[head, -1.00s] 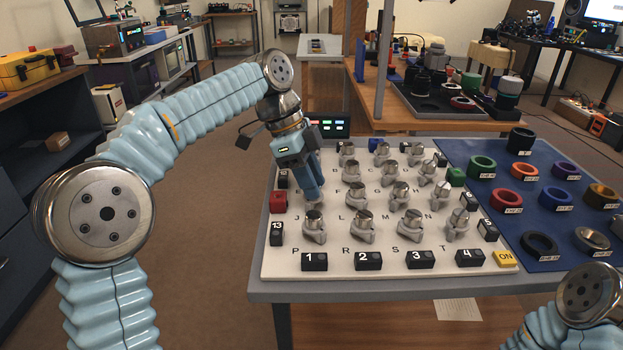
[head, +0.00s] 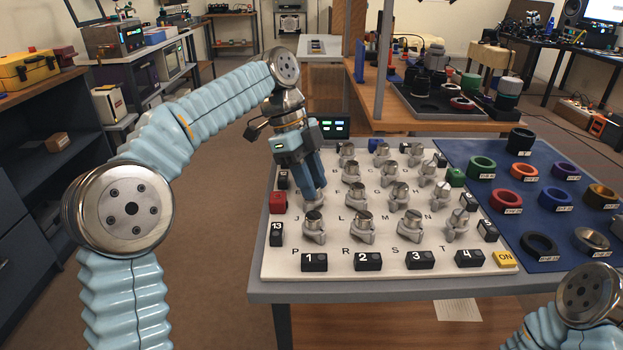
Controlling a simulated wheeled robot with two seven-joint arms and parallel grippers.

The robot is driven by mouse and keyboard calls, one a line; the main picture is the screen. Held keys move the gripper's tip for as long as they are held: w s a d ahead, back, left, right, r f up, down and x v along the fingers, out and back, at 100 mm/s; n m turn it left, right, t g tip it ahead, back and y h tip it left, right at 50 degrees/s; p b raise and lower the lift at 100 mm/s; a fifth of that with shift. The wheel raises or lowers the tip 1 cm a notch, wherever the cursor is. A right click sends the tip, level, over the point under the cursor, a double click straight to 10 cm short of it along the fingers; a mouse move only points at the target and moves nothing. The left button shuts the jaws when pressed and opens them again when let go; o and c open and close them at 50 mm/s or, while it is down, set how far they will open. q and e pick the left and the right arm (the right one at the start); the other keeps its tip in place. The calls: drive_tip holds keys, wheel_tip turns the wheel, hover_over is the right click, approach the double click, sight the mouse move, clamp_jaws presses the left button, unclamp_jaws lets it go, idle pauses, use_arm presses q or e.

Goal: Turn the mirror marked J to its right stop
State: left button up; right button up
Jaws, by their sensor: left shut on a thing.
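The white mirror board (head: 400,262) lies on a table in the head view and carries rows of metal mirrors on knobs with letters beside them. The letter J is printed at the left, below and left of a mirror (head: 312,205) that my fingers largely cover. My left gripper (head: 313,195) reaches down from behind and is shut on this mirror J. Its facing is hidden by the fingers. A front-row mirror (head: 314,229) stands just in front, above the letter P. My right gripper is out of the picture; only part of that arm shows at lower right.
Numbered black blocks such as block 1 (head: 314,262) line the board's edges. A red block (head: 278,202) sits at its left edge and a yellow ON block (head: 505,259) at its front right corner. A blue mat (head: 480,210) with coloured rings lies to the right.

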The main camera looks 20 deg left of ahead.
use_arm(q)
drive_tip(key=o, duration=1.1)
drive_tip(key=shift+c, duration=0.2)
drive_tip(key=v, duration=0.7)
drive_tip(key=shift+r, duration=0.25)
drive_tip(key=shift+a, duration=0.1)
